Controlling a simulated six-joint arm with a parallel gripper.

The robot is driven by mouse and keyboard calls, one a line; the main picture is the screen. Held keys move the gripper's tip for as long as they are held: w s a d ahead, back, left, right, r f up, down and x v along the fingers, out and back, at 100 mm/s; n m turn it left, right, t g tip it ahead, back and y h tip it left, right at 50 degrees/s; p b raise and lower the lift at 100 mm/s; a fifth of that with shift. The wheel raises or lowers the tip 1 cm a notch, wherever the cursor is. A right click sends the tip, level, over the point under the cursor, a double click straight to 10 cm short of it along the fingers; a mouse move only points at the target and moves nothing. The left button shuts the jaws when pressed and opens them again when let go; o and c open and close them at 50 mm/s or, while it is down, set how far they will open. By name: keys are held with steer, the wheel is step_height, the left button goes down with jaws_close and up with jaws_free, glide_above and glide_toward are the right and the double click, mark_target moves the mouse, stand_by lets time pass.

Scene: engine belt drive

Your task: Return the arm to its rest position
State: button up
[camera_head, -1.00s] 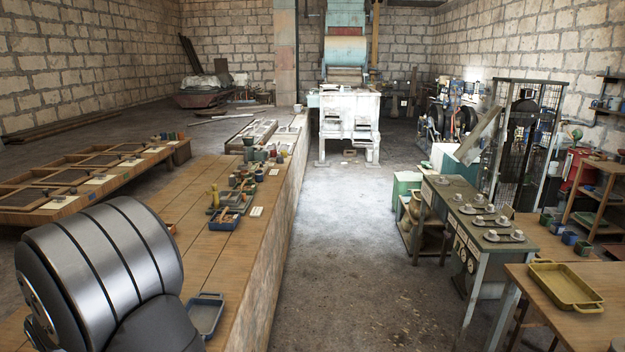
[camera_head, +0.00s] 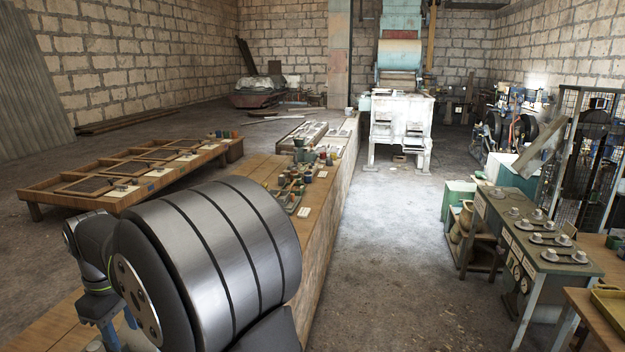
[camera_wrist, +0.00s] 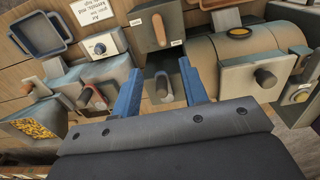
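My gripper (camera_wrist: 159,85) shows in the wrist view as two blue fingers standing well apart. It is open, and I see nothing held between the fingers. A grey part with a handle (camera_wrist: 162,85) shows beyond and between the fingertips; I cannot tell its exact distance. Part of my arm (camera_head: 95,240) shows at the lower left of the head view, beside a large dark grooved cylinder in the foreground. My gripper does not clearly show in the head view.
Below the gripper are a grey box with a brown handle (camera_wrist: 158,27), a housing (camera_wrist: 280,40), a dial box (camera_wrist: 105,43) and a blue tray (camera_wrist: 40,35). A low frame table (camera_head: 60,200) stands left. The floor aisle (camera_head: 390,260) is open.

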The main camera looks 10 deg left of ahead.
step_height(320, 180, down, 16)
steer(key=shift+r, duration=0.15)
steer(key=m, duration=0.4)
steer(key=shift+r+m, duration=0.1)
steer(key=shift+m, duration=0.2)
steer(key=m, duration=0.4)
steer(key=shift+m, duration=0.3)
steer(key=r+n, duration=0.1)
steer(key=r, duration=0.1)
steer(key=r+n, duration=0.1)
steer(key=r, duration=0.2)
steer(key=a+r+n, duration=0.1)
steer(key=r, duration=0.1)
steer(key=shift+w+r, duration=0.2)
steer(key=shift+r, duration=0.2)
step_height(320, 180, up, 9)
steer(key=n, duration=0.5)
steer(key=f, duration=1.1)
steer(key=d+f, duration=0.1)
steer(key=f, duration=0.5)
steer(key=shift+s, duration=0.2)
steer(key=shift+c, duration=0.2)
